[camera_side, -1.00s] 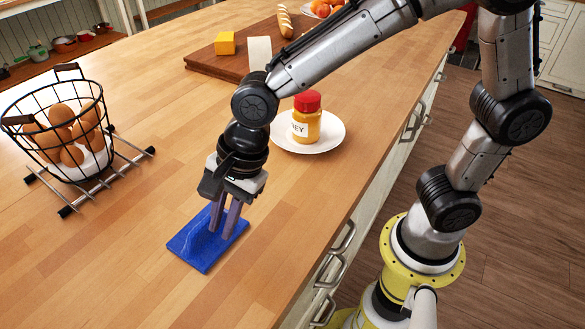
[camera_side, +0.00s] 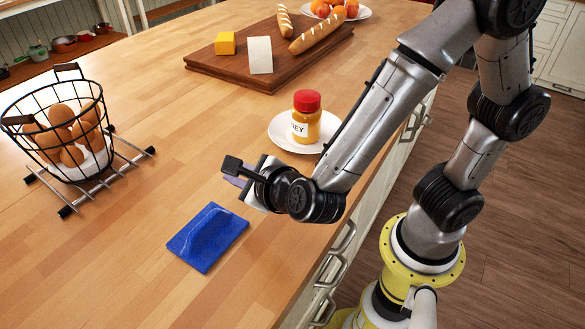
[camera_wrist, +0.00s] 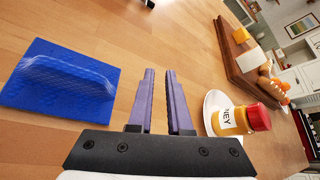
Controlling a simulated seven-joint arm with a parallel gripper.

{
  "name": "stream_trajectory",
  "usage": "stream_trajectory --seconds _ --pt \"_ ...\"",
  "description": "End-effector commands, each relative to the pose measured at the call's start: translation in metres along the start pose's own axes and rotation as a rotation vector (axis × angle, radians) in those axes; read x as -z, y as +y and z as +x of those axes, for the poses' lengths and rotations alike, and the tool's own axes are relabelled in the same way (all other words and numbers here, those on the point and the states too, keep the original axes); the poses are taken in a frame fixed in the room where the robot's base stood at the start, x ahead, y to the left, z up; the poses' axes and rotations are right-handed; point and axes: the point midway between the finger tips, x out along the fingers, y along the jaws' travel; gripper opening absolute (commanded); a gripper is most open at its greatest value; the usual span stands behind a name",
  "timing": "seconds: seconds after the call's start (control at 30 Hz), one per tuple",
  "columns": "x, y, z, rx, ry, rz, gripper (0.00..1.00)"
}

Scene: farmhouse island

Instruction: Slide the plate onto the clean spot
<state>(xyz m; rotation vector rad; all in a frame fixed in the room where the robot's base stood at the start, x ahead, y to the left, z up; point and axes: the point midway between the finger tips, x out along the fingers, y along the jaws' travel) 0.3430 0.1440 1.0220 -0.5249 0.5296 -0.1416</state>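The white plate (camera_side: 279,138) lies on the wooden island top near its right edge. A honey jar (camera_side: 306,121) with a red lid stands on it. Both also show right of my fingers in the wrist view, the plate (camera_wrist: 211,103) partly behind the jar (camera_wrist: 236,121). My gripper (camera_side: 234,181) is above the counter between cloth and plate, tilted toward horizontal and touching neither. Its fingers (camera_wrist: 160,72) are apart with nothing between them. No distinct clean spot can be made out.
A wire egg basket (camera_side: 60,100) stands on a metal rack (camera_side: 125,165) at the left. A cutting board (camera_side: 215,68) with bread and cheese, and a fruit plate (camera_side: 365,13), are at the back. The wood left of the plate is bare.

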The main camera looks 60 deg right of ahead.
Motion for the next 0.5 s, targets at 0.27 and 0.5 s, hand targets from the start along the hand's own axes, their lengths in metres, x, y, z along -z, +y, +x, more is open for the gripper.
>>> stream_trajectory --seconds 0.27,0.5 --pt "0.055 -0.077 -0.030 0.391 0.129 0.008 0.17" --pt "0.090 -0.067 -0.018 0.446 0.146 0.001 0.17"
